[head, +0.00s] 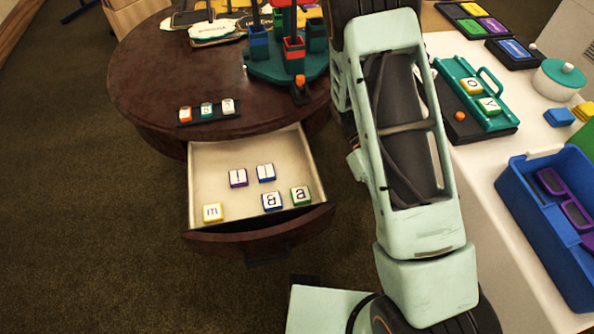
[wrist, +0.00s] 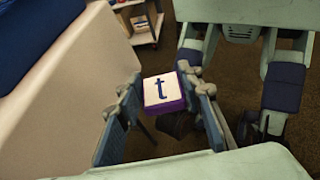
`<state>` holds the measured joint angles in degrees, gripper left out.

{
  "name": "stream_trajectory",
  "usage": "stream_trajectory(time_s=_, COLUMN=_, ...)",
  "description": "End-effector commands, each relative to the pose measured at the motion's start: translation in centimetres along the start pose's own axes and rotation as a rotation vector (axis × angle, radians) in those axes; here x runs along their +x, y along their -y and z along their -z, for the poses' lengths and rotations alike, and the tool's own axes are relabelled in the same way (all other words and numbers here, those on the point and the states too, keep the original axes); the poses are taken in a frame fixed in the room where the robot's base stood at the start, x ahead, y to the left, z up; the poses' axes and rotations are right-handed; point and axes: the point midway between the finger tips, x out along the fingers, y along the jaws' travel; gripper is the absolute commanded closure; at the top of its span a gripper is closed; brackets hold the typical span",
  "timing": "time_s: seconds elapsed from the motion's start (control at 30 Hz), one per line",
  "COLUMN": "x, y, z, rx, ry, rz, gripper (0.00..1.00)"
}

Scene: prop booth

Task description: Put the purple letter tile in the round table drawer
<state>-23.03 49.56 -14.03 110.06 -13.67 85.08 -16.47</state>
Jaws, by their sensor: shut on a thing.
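The purple letter tile (wrist: 164,92) has a white face with a dark "t" and purple sides. My gripper (wrist: 167,98) is shut on it in the wrist view, one finger on each side; the tile is in the air over the floor. My gripper is out of sight in the head view. The round table (head: 150,75) is dark wood, and its drawer (head: 205,165) is pulled open. The drawer holds a purple-sided tile (head: 238,178), two blue tiles (head: 266,172) (head: 272,201), a green tile (head: 301,196) and a yellow tile (head: 213,212), with bare space around them.
On the round table are a dark rack of three tiles (head: 207,112) and a teal stand with coloured cups (head: 290,65). My arm passes between that table and a white table (head: 480,165). The white table bears a teal tray (head: 465,75) and a blue bin (head: 530,200).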

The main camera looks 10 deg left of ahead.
Motion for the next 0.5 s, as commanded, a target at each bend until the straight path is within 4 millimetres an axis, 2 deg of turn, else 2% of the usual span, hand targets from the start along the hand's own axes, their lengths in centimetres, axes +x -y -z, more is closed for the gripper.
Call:
stream_trajectory(time_s=0.1, x=1.1, y=4.8, z=0.1, rx=0.089, ry=0.002, rz=0.222, gripper=0.83)
stream_trajectory(time_s=0.23, x=1.2, y=10.1, z=0.0, rx=0.192, ry=0.003, rz=0.47, gripper=0.83)
stream_trajectory(time_s=0.37, x=0.2, y=14.9, z=-0.3, rx=0.295, ry=0.002, rz=0.72, gripper=0.82)
stream_trajectory(time_s=0.5, x=-1.9, y=19.2, z=-0.6, rx=0.404, ry=0.001, rz=0.983, gripper=0.82)
